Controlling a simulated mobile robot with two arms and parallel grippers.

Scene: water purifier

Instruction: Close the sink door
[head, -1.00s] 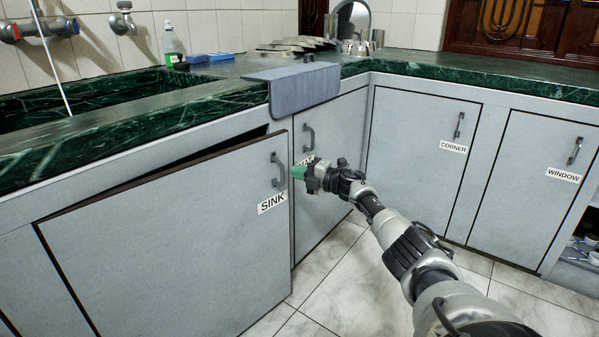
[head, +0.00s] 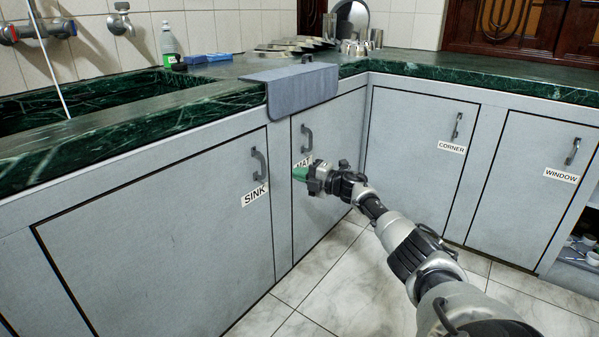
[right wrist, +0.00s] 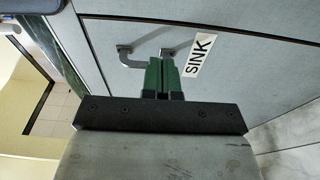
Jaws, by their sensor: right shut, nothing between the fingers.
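The grey sink door (head: 160,230), labelled SINK, sits flush in its frame under the counter in the head view. Its dark handle (head: 259,164) is near the upper right corner. My right gripper (head: 299,173) is shut and empty, with green fingertips pointing left, in front of the MAT door (head: 325,195) near its label. In the right wrist view the shut green fingers (right wrist: 162,76) point at the sink door (right wrist: 270,60), beside its handle (right wrist: 130,58) and label. I cannot tell whether the fingertips touch the door. My left gripper is not in view.
A green marble counter (head: 130,118) runs above the doors, with a grey mat (head: 302,92) hanging over its edge. The CORNER door (head: 420,160) and WINDOW door (head: 530,180) are shut. The tiled floor (head: 330,285) is clear.

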